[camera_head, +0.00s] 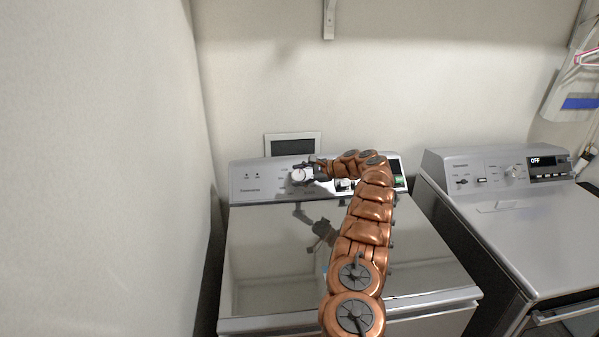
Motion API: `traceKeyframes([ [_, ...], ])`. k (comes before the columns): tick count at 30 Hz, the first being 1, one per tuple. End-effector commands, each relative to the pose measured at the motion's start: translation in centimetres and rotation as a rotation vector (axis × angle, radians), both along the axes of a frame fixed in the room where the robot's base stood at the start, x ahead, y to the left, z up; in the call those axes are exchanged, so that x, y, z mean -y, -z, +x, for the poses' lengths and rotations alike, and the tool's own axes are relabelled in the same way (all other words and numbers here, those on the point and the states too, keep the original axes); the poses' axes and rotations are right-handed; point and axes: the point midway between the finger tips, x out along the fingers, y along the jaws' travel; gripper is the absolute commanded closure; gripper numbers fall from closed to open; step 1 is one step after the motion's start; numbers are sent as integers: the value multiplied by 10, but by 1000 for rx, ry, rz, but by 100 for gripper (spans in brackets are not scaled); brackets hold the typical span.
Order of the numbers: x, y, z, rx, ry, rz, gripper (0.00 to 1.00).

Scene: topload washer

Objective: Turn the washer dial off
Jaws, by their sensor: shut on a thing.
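The topload washer (262,270) stands in the middle of the camera_head view, with its shiny lid down. Its control panel (245,183) runs along the back. The round silver-white dial (299,175) is on the left half of that panel. My gripper (306,173) is at the dial, reaching it from the right, and is shut on it. The fingers cover the dial's right side, so its pointer mark cannot be read.
A second machine (530,215) stands to the right, with its own knob (512,172) and a display reading OFF (543,161). A wall is close on the left. A dark framed panel (292,146) is behind the washer. A bracket (329,18) hangs above.

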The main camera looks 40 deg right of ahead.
Motion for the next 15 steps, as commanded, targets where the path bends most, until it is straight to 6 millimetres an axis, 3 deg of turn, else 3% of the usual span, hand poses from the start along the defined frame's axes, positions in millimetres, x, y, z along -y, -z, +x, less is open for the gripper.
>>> traceKeyframes([
  [15, -2, 1, 0, -18, -45, -27, 80],
])
